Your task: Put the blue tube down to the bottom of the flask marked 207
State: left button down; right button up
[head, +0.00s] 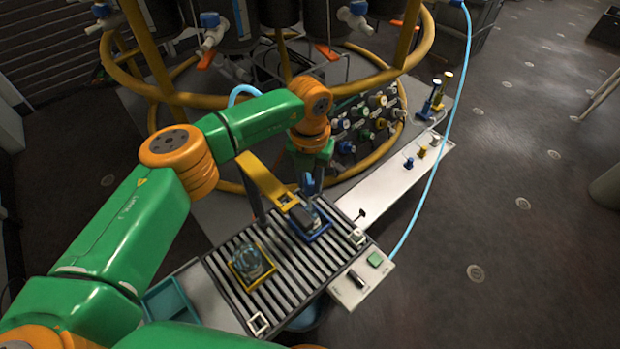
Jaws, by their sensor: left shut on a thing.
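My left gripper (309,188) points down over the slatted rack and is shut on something. What it holds is mostly hidden by the wrist and too small to make out. A light blue tube (437,165) runs from the top right down to the rack's right side; a short light blue arc (244,91) also shows behind my left forearm. A clear glass flask (247,262) stands in a yellow square frame on the rack. A darker vessel (306,222) stands in a blue square frame, close below the gripper. No 207 mark is readable. My right gripper is not in view.
The slatted rack (285,287) has free slats at front and right. A yellow bracket (262,181) stands beside the gripper. A control box with a green button (374,259) is at the right. A teal tray (172,303) lies at the left. Yellow-railed tanks stand behind.

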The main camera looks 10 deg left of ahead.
aim_at(310, 191)
pick_arm(q)
jog(key=shift+f+b, duration=1.15)
jog(key=shift+f, duration=0.4)
jog(key=shift+f+b, duration=0.3)
grip_release()
jog(key=shift+r, duration=0.15)
jog(key=shift+r+p, duration=2.35)
jog(key=shift+r, duration=0.55)
jog(key=shift+r, duration=0.1)
